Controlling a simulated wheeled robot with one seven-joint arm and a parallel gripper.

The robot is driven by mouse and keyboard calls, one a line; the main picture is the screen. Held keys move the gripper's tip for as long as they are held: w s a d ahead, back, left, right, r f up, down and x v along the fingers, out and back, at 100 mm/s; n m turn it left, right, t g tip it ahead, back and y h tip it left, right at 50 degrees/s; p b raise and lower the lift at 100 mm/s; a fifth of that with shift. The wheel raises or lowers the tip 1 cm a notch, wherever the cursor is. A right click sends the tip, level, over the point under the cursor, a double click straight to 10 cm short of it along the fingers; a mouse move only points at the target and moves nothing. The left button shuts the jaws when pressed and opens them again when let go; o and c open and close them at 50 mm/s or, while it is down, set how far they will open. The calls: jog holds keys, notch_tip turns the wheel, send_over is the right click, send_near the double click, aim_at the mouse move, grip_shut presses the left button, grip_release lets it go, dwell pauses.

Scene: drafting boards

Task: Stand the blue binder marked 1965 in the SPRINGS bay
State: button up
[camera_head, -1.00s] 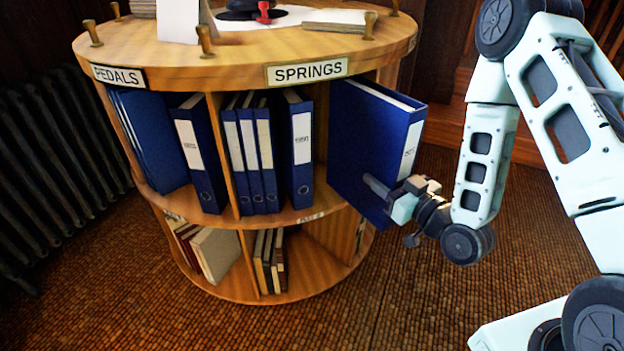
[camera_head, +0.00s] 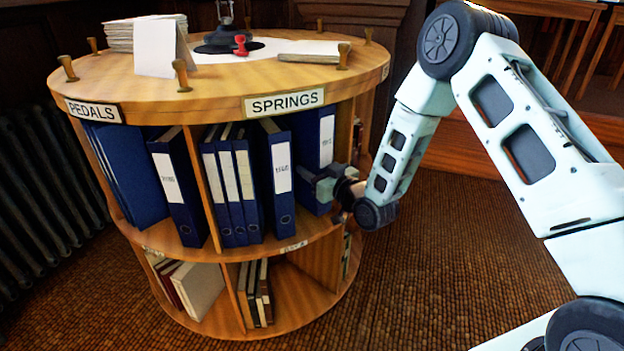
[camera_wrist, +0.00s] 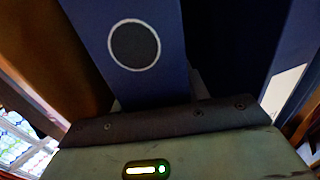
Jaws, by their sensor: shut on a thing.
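My gripper (camera_head: 328,184) is shut on a blue binder (camera_head: 308,135) near the lower part of its spine. The binder is upright at the right end of the bay under the SPRINGS sign (camera_head: 284,103), its white label facing out but too small to read surely. Its bottom edge is partly hidden, so I cannot tell whether it touches the shelf. In the wrist view its blue spine with a ringed finger hole (camera_wrist: 134,45) fills the upper middle, above the dark gripper edge (camera_wrist: 170,122).
Several blue binders (camera_head: 228,185) stand left in the same bay, one with a white label (camera_head: 281,165) nearest mine. A divider (camera_head: 203,185) parts them from the PEDALS bay (camera_head: 93,111). Brass posts (camera_head: 182,75) and papers (camera_head: 146,32) stand on top.

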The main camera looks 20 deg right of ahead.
jog(key=shift+w+a+r, duration=0.1)
jog(key=shift+w+a, duration=0.05)
jog(key=shift+w, duration=0.2)
jog(key=shift+f+b, duration=0.3)
jog(key=shift+f, duration=1.55)
jog(key=o, duration=1.4)
